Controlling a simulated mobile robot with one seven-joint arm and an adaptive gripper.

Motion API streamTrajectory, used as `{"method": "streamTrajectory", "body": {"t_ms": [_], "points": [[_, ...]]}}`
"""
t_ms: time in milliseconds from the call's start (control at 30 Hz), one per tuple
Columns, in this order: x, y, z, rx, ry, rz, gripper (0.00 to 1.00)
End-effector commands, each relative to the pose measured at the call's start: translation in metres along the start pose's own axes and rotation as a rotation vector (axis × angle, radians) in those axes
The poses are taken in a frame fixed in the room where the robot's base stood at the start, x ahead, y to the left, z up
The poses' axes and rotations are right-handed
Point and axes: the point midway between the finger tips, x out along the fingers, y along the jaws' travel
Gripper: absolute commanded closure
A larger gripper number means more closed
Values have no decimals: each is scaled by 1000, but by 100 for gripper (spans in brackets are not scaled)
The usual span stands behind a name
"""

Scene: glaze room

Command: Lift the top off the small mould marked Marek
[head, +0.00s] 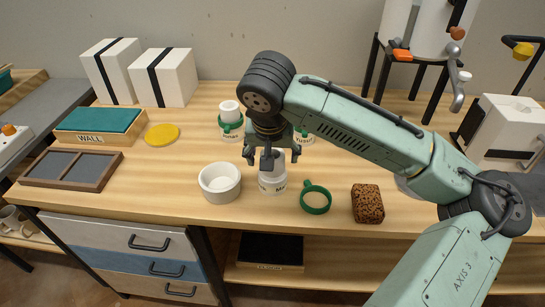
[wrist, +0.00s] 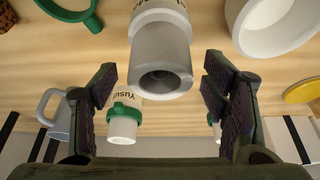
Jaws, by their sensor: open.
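A small white mould (head: 272,184) with a grey upper part stands on the bench, with no green band around it. Two banded moulds stand behind: one (head: 230,130) seemingly marked Jonas, another (head: 303,136) marked Yusuf. I cannot read Marek on any label.
A white bowl (head: 220,183) stands close to the mould's left. A brown speckled block (head: 367,204) lies at the right. A yellow disc (head: 162,134), a WALL box (head: 98,125) and a dark divided tray (head: 70,169) are at the left. Clear bench lies between disc and bowl.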

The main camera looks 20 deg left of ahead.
Motion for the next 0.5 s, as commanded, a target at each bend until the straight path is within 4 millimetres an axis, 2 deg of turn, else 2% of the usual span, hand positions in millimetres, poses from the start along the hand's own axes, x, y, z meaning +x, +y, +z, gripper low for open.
{"method": "streamTrajectory", "body": {"t_ms": [200,500], "points": [[1,0,0,0,1,-1,32],[1,0,0,0,1,0,52]]}}
